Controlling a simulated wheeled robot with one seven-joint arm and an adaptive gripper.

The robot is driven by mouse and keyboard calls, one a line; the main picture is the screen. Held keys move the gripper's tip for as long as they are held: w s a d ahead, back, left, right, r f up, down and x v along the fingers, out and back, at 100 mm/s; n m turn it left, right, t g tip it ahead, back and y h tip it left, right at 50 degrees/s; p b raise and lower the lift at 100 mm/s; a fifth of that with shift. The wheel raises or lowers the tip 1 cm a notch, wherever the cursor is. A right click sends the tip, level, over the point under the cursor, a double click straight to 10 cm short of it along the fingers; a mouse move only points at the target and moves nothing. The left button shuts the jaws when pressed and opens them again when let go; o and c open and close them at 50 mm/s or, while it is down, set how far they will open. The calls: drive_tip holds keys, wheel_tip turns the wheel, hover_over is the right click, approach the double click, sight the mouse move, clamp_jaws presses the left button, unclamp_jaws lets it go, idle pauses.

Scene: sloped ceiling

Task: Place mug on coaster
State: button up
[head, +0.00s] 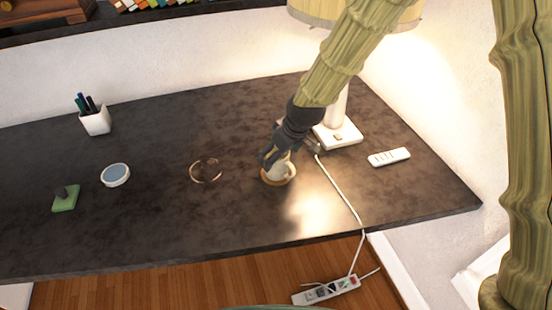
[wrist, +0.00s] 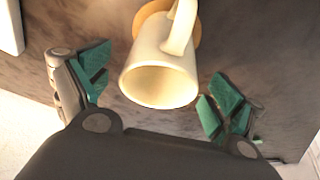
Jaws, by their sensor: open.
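A cream mug (head: 281,170) stands on a round orange-tan coaster (head: 266,178) on the dark table, partly hidden by my gripper in the head view. In the wrist view the mug (wrist: 160,75) shows its open mouth towards me and its handle at the upper right. The coaster (wrist: 150,12) shows behind the mug's base. My gripper (head: 277,155) is at the mug from above. In the wrist view my gripper (wrist: 157,92) is open, with one finger on each side of the mug and visible gaps between them.
A copper ring (head: 206,177), round blue-topped dish (head: 115,175), green block (head: 66,200) and pen cup (head: 95,122) lie left. The front middle is clear.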

drive_tip(key=v, duration=0.8)
drive_tip(key=shift+b, duration=0.35)
drive_tip(key=shift+r, duration=0.1)
